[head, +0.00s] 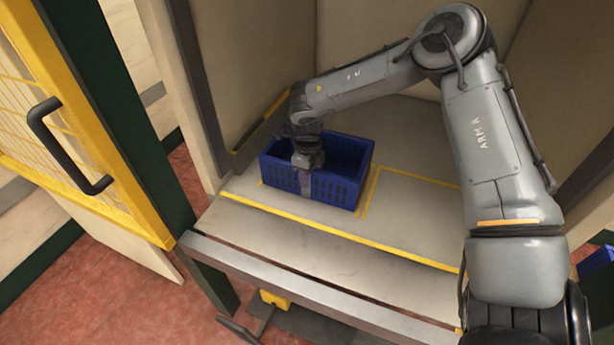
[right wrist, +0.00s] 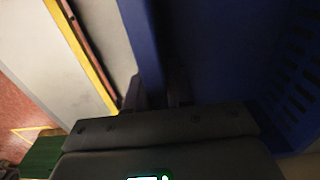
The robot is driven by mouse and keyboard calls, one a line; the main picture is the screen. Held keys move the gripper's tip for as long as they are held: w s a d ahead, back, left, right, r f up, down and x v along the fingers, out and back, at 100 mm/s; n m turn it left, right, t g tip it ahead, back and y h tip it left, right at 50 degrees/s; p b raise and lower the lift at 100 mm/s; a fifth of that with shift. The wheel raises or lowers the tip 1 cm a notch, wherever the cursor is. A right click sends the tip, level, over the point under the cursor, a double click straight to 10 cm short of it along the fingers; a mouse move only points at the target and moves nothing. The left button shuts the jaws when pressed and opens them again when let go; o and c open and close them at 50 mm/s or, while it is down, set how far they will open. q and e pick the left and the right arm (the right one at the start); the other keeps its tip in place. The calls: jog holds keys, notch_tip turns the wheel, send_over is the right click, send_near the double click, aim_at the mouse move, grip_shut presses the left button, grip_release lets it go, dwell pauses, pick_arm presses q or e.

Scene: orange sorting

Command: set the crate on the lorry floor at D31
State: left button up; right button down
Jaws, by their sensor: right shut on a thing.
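The blue slatted crate (head: 336,190) is upright and looks empty inside the lorry, toward the left side wall. It is on or just above the pale lorry floor (head: 410,225); I cannot tell if it touches. My right gripper (head: 306,175) comes down from above and is shut on the crate's near wall. In the right wrist view the crate wall (right wrist: 142,45) runs between the dark fingers (right wrist: 158,92). Yellow floor lines show at the crate's left and right edges. No D31 label is readable. My left gripper is not in view.
A yellow-outlined bay (head: 412,200) to the right of the crate is empty. A yellow line (head: 330,232) crosses the floor in front. The lorry's grey rear sill (head: 300,290) lies nearer. A yellow mesh door (head: 60,130) with a black handle stands open at left.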

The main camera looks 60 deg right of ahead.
jog(key=c, duration=1)
grip_release()
jog(key=shift+r+p, duration=0.3)
jog(key=shift+r, duration=0.25)
notch_tip(320, 180, up, 11)
jog(key=p, duration=0.3)
jog(key=shift+f+p, duration=0.1)
jog(key=shift+p, duration=0.25)
